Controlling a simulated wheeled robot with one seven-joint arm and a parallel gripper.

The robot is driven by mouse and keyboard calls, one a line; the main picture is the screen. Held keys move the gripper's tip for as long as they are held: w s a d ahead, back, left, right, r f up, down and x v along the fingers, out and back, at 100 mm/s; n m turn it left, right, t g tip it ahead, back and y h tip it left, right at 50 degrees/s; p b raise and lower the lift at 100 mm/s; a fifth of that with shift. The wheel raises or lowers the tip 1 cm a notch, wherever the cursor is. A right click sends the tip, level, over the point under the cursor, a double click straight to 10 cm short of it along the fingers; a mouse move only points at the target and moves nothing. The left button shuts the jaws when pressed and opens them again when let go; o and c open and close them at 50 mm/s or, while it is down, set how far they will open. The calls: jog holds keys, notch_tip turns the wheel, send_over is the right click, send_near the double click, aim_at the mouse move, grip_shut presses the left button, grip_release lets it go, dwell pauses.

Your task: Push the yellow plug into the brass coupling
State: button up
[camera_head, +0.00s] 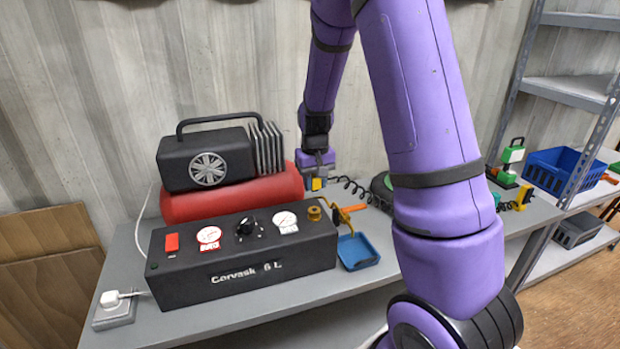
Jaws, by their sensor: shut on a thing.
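My gripper (318,175) is shut on the yellow plug (316,184), of which only a small part shows below the fingers. The brass coupling (314,211) stands at the right end of the top of the black control box (245,250). In the picture the plug is just above the coupling, with a gap between them; how far apart they are in depth I cannot tell. A black coiled hose (352,186) runs to the right from beside my gripper.
A red tank (232,202) with a black compressor (208,160) stands behind the box. A yellow part (336,236) and an orange lever (353,208) are right of the coupling, above a blue tray (358,252). A blue crate (560,172) is far right.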

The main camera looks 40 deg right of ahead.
aim_at(315, 210)
jog(key=shift+f, duration=2.9)
jog(key=shift+f, duration=0.55)
dwell(0.5)
jog(key=o, duration=0.9)
jog(key=shift+o, duration=0.2)
notch_tip(315, 210, up, 10)
jog(key=shift+r, duration=0.35)
